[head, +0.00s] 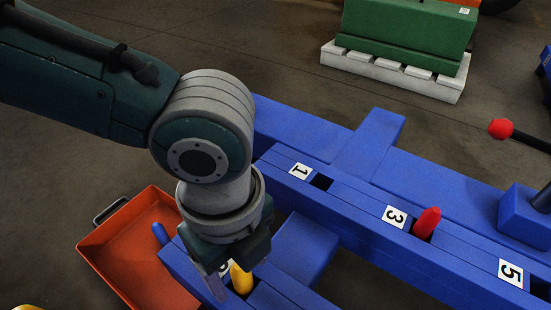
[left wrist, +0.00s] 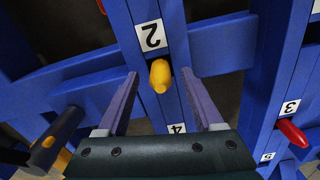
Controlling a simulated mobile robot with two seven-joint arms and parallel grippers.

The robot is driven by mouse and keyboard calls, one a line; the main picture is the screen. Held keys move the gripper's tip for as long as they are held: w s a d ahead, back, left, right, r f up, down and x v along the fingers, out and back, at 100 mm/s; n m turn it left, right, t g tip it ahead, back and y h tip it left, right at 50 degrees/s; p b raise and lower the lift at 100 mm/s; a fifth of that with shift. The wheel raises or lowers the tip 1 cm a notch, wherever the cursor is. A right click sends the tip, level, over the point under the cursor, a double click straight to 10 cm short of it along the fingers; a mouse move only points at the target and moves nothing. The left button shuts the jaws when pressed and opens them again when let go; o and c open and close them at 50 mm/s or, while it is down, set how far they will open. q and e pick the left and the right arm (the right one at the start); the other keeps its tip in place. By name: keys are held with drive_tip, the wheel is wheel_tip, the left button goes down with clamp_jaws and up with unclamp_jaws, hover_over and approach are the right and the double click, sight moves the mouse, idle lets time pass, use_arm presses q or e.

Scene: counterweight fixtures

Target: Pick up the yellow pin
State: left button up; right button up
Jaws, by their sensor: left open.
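The yellow pin (head: 241,279) stands in a slot of the blue beam at the bottom of the head view, partly covered by my left gripper (head: 228,275). In the left wrist view the yellow pin (left wrist: 160,76) sits just past the "2" label, between the tips of my left gripper (left wrist: 160,88). The gripper is open, with one finger on each side of the pin and a visible gap to both. My right gripper is in neither view.
A red pin (head: 427,222) stands by label 3 on the parallel blue beam; the hole by label 1 (head: 321,182) is empty. A blue pin (head: 160,233) is left of my gripper. An orange tray (head: 102,247) lies at left. A red-knobbed lever (head: 500,128) is at right.

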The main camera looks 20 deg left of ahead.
use_arm(q)
drive_tip(key=shift+f, duration=0.65)
drive_tip(key=shift+r, duration=0.15)
drive_tip(key=shift+c, duration=0.3)
clamp_jaws()
idle(0.4)
